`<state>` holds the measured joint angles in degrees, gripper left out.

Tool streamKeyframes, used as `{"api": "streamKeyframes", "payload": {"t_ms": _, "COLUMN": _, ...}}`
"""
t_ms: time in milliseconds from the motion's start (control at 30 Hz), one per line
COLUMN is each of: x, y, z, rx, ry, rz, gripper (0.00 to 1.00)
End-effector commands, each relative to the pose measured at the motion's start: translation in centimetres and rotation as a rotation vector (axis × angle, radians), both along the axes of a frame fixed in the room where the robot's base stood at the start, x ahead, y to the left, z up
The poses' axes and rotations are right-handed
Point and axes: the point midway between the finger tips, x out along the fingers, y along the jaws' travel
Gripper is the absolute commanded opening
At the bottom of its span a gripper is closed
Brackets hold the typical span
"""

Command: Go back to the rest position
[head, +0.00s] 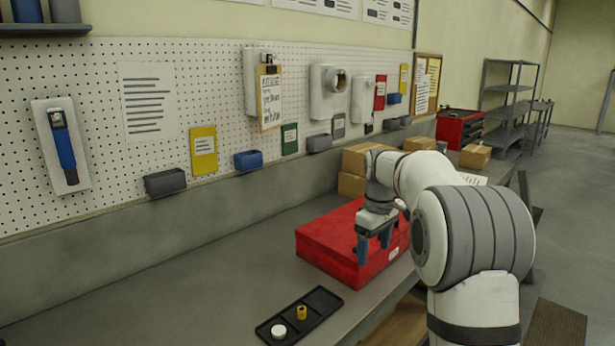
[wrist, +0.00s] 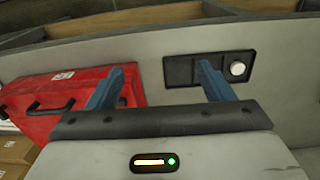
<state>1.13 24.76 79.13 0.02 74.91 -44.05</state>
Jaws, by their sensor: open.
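My gripper (head: 374,250) hangs in front of the red case (head: 325,247), with its two blue fingers apart and nothing between them. In the wrist view my gripper (wrist: 161,75) also shows open and empty, with the red case (wrist: 50,95) at left. A black compartment tray (head: 322,299) lies on the bench, nearer the camera than the case. It holds a white round piece (head: 278,331) and a yellow piece (head: 301,313). The wrist view shows the tray (wrist: 180,72) and white piece (wrist: 237,68) beyond the right finger; the yellow piece does not show there.
Cardboard boxes (head: 365,157) stand behind the case along the wall. A pegboard (head: 225,100) with bins and wall units runs above the bench (head: 200,285). A red toolbox (head: 460,128) stands farther back. The bench left of the case is clear.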

Motion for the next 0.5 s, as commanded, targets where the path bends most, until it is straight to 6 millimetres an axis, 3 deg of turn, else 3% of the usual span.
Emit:
{"api": "streamKeyframes", "payload": {"t_ms": 267, "x": -4.0, "y": 0.4, "z": 1.7, "rx": 0.003, "ry": -0.035, "rz": -0.09, "gripper": 0.75}}
{"api": "streamKeyframes", "payload": {"t_ms": 500, "x": -10.0, "y": 0.7, "z": 3.1, "rx": 0.012, "ry": -0.084, "rz": -0.222, "gripper": 0.75}}
